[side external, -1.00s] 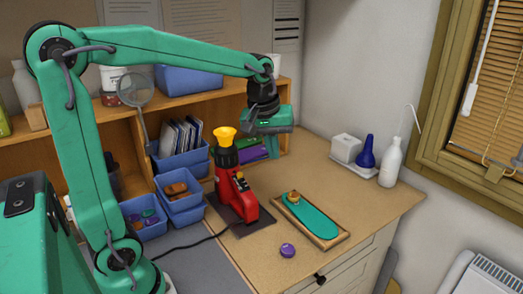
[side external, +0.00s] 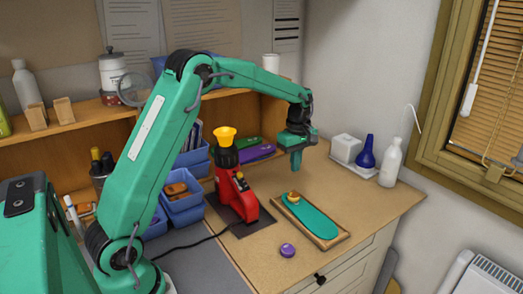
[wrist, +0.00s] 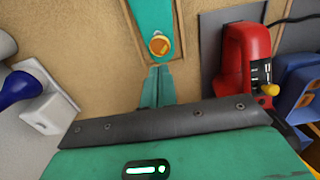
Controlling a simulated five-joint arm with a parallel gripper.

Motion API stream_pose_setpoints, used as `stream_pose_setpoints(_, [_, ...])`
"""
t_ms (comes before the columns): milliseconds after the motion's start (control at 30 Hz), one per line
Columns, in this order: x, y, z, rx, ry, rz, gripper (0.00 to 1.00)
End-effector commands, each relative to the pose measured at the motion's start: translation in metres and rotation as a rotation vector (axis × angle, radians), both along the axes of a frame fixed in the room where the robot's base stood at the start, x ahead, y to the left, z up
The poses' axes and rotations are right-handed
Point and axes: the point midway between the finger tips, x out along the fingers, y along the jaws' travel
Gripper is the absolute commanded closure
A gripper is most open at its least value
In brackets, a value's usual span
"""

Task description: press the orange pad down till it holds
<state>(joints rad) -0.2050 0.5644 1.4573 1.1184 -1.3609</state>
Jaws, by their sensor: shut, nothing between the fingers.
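The orange pad (side external: 293,197) sits on the heel end of the teal insole (side external: 316,219), which lies in a shallow wooden tray (side external: 335,242). In the wrist view the pad (wrist: 159,45) is round and orange with a lighter raised centre, lying on the insole (wrist: 152,15). My gripper (side external: 296,166) points down with its fingers together and empty, apart from and above the far end of the tray. In the wrist view its fingertips (wrist: 160,70) show just below the pad. I cannot tell the exact height between them.
A red machine (side external: 232,195) with a yellow funnel stands left of the tray. A purple knob (side external: 287,250) lies in front. A white box (side external: 346,148), blue bulb (side external: 366,153) and white bottle (side external: 391,162) stand behind right. Blue bins (side external: 182,205) are at left.

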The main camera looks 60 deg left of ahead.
Motion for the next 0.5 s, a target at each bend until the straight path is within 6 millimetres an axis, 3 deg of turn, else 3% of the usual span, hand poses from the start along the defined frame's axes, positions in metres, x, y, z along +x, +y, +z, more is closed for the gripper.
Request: stream_pose_setpoints(500, [0.001, 0.001, -0.012, -0.001, 0.003, 0.006, 1.0])
